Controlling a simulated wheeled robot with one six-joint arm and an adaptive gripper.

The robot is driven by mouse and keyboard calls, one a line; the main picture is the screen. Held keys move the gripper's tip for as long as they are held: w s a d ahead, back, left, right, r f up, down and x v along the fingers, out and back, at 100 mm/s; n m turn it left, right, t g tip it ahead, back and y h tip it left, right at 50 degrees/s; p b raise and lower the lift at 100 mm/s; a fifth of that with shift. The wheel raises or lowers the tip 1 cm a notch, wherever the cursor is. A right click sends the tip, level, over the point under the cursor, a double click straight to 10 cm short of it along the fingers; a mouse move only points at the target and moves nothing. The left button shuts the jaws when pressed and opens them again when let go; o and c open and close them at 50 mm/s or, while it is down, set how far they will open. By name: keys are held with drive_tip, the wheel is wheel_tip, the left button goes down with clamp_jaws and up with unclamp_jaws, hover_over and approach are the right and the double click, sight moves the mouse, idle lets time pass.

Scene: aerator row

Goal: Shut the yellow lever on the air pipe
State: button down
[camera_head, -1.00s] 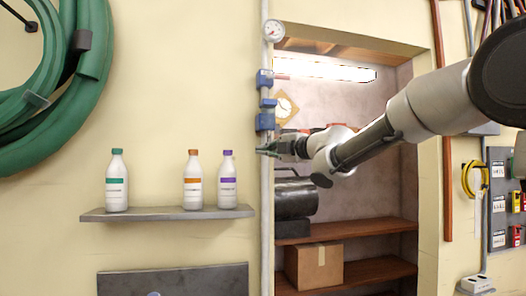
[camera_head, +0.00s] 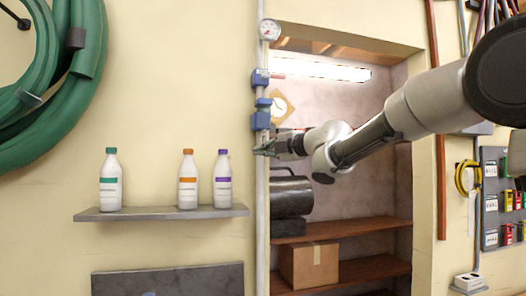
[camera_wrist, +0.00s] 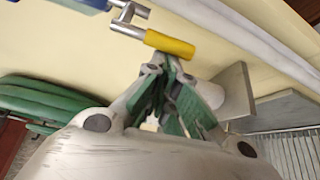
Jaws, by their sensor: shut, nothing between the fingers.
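The yellow lever (camera_wrist: 170,43) shows in the wrist view as a yellow grip on a bent metal arm (camera_wrist: 125,22), just beyond my fingertips. I cannot tell whether they touch it. The lever's yellow grip cannot be made out in the head view. The pale air pipe (camera_head: 262,215) runs vertically up the wall beside the opening, with blue valve parts (camera_head: 261,120) on it. My gripper (camera_head: 264,146) is at the pipe just below the lower blue part. In the wrist view its green-padded fingers (camera_wrist: 168,72) are shut with nothing between them.
A wall shelf (camera_head: 165,213) with several bottles is left of the pipe. A recess to the right holds a dark cylinder (camera_head: 291,197) and a cardboard box (camera_head: 309,264). A green hose coil (camera_head: 90,60) hangs at far left.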

drive_tip(key=shift+d, duration=0.1)
drive_tip(key=w+d+r+n+g+h, duration=0.1)
drive_tip(key=d+r+n+h, duration=0.1)
drive_tip(key=d+n+h, duration=0.2)
drive_tip(key=shift+w+d+r+n, duration=0.15)
drive_tip(key=shift+w+d+n, duration=0.25)
drive_tip(key=shift+d+n, duration=0.5)
idle(0.4)
drive_tip(key=shift+d+r, duration=0.15)
drive_tip(key=shift+r, duration=0.1)
idle(0.5)
drive_tip(key=shift+f, duration=0.1)
